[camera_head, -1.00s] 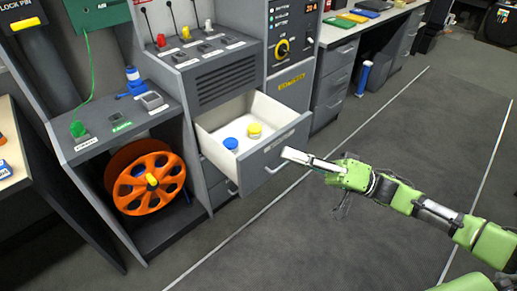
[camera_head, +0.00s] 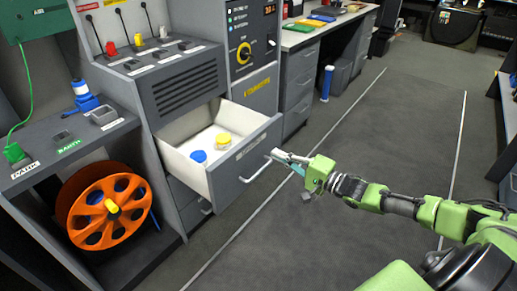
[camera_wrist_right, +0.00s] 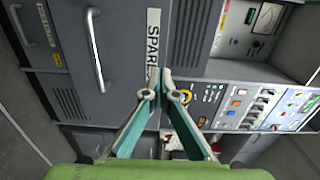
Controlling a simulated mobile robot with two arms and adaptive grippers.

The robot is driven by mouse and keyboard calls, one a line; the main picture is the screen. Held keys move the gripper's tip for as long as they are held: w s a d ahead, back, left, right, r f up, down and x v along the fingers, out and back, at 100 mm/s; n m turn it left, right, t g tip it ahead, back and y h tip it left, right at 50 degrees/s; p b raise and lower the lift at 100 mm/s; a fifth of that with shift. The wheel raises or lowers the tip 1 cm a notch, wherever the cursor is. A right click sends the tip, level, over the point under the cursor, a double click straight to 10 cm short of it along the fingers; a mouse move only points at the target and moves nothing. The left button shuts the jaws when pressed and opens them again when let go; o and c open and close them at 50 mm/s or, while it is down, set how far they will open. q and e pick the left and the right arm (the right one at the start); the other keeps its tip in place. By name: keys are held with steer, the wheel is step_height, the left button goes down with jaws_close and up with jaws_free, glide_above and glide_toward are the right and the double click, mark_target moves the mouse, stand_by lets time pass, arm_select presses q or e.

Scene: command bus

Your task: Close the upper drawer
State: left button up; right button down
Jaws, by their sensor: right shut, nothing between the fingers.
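The upper drawer (camera_head: 238,165) is pulled open from the grey cabinet, with a white inside and a grey front. Its front and pale bar handle (camera_head: 256,171) face the lower right. In the right wrist view its front (camera_wrist_right: 128,50) shows a white label, with the handle (camera_wrist_right: 96,50) left of it. My right gripper (camera_head: 277,154) is shut and empty, its tips at or very near the drawer front by the handle's upper end; contact cannot be told. In the wrist view its fingertips (camera_wrist_right: 163,82) meet below the label. My left gripper is not in view.
A blue-lidded jar (camera_head: 198,157) and a yellow-lidded jar (camera_head: 223,140) stand in the drawer. A closed lower drawer (camera_head: 187,205) is beneath. An orange reel (camera_head: 110,212) sits in the left shelf bay. Floor before the cabinet is clear.

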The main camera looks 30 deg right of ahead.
mark_target(252, 142)
steer(key=b+x, duration=0.1)
steer(key=x, duration=0.5)
steer(key=shift+w+a, duration=0.1)
steer(key=shift+w, duration=0.05)
arm_select(q)
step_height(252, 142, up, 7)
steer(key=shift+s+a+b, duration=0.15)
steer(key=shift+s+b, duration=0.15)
steer(key=shift+b, duration=0.05)
arm_select(e)
steer(key=shift+x, duration=0.85)
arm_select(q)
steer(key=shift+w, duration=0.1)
arm_select(e)
steer(key=shift+r, duration=0.1)
